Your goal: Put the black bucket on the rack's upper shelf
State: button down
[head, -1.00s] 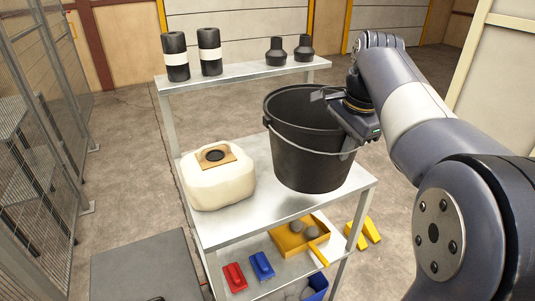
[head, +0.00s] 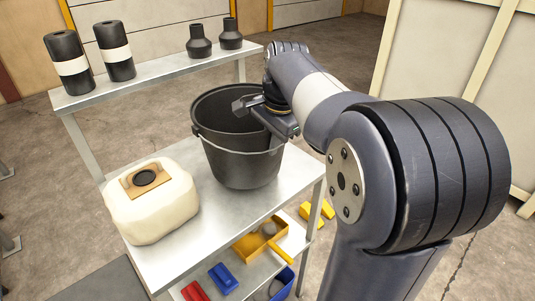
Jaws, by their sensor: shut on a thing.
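The black bucket (head: 240,155) is upright over the right half of the rack's broad metal shelf (head: 195,238). Its base looks at or very near the shelf surface; I cannot tell for sure whether it touches. My gripper (head: 262,108) is shut on the bucket's rim at the right side. The fingers are partly hidden by the rim and the gripper body. The bucket's wire handle hangs down around its front.
A cream canister (head: 150,205) stands left of the bucket, with a gap between. Dark cylinders (head: 68,66) and bottles (head: 199,42) stand on the narrow back ledge (head: 150,70). Below are a yellow scoop (head: 250,245), a red block (head: 194,291) and blue block (head: 223,277).

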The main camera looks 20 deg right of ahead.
aim_at(269, 162)
jog(key=shift+f, duration=1.65)
jog(key=c, duration=1.5)
grip_release()
jog(key=shift+f, duration=0.1)
jog(key=shift+c, duration=0.2)
notch_tip(269, 162, up, 12)
jog(key=s, duration=0.2)
jog(key=shift+d+p, duration=0.3)
jog(key=shift+d, duration=0.15)
jog(key=shift+s, duration=0.1)
